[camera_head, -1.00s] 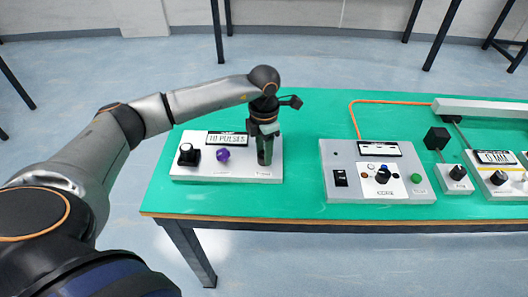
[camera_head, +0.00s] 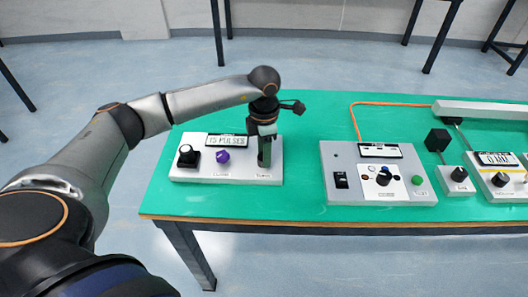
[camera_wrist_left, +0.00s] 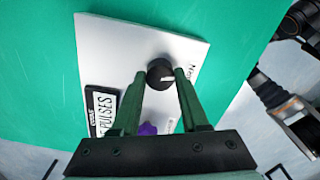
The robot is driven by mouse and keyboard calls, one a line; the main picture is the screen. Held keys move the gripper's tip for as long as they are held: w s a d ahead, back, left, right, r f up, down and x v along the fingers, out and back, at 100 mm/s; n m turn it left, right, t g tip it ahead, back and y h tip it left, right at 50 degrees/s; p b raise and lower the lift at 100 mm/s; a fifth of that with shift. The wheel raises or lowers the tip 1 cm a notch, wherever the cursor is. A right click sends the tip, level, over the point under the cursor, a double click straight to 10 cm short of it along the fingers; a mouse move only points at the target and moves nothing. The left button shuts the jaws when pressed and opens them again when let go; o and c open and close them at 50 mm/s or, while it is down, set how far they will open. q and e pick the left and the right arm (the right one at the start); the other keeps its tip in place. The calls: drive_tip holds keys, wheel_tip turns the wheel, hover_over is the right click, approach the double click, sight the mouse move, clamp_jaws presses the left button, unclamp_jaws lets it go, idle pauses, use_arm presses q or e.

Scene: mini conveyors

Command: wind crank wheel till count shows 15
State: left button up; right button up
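The white counter box (camera_head: 210,174) sits at the left end of the green table, and its display (camera_head: 227,140) reads 15 PULSES. It also shows in the left wrist view (camera_wrist_left: 112,40). The crank wheel, a black round knob with a white mark (camera_wrist_left: 159,72), is between my left fingertips (camera_wrist_left: 160,76). The fingers look shut on it, with contact on the left side hard to make out. In the head view my left gripper (camera_head: 264,160) points down at the box's right part and hides the wheel. My right gripper is not in view.
A black knob (camera_head: 188,156) and a purple knob (camera_head: 222,156) stand on the same box, left of my gripper. A grey control panel (camera_head: 335,188) is to the right, with bare green table between. More boxes with knobs (camera_head: 460,175) stand further right.

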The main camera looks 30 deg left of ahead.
use_arm(q)
drive_tip(key=o, duration=0.4)
drive_tip(key=shift+r, duration=0.1)
wheel_tip(320, 180, up, 12)
drive_tip(key=shift+r+p, duration=0.2)
drive_tip(key=shift+p, duration=0.15)
idle(0.5)
